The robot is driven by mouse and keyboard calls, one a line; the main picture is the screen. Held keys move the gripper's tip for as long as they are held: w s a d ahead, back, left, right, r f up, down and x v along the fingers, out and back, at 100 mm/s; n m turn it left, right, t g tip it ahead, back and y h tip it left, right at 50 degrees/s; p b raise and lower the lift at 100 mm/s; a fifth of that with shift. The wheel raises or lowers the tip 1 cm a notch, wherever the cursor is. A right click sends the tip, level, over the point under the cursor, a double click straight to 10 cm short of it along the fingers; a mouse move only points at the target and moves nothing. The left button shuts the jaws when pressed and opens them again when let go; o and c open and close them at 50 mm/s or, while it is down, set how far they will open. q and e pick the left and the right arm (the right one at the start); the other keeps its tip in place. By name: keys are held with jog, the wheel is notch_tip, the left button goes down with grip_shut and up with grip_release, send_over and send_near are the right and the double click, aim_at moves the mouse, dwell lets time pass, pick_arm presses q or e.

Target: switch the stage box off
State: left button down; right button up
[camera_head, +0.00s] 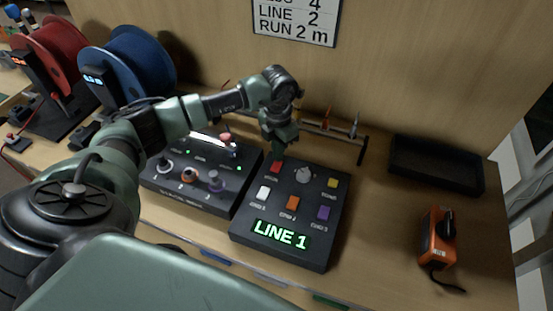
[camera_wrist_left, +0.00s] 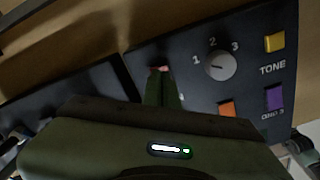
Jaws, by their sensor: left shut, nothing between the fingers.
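A black box (camera_head: 315,262) with a lit green LINE 1 display (camera_head: 280,236) stands on the bench. Its top carries red, white, orange, purple and yellow buttons and a grey knob (camera_head: 303,175), which also shows beside the digits 1, 2 and 3 in the wrist view (camera_wrist_left: 220,66). My left gripper (camera_head: 279,154) is shut and empty, pointing down at the red button (camera_head: 275,167). In the wrist view its fingertips (camera_wrist_left: 162,76) cover most of that button; I cannot tell whether they touch it. My right gripper is out of view.
A second black box (camera_head: 165,190) with knobs, green lights and a red-tipped lever (camera_head: 227,140) adjoins on the left. Behind is a small rack (camera_head: 340,136). A black tray (camera_head: 437,181) and an orange device (camera_head: 437,240) are at right. Red (camera_head: 55,48) and blue (camera_head: 140,55) reels stand at left.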

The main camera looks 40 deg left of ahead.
pick_arm(q)
jog(key=shift+s+f+b, duration=0.1)
jog(key=shift+f+b, duration=0.7)
jog(key=shift+f, duration=0.2)
dwell(0.3)
jog(key=shift+r+p, duration=0.6)
jog(key=shift+r, duration=0.15)
jog(key=shift+r+p, duration=1.65)
jog(key=shift+r, duration=1.2)
jog(key=shift+f, duration=0.1)
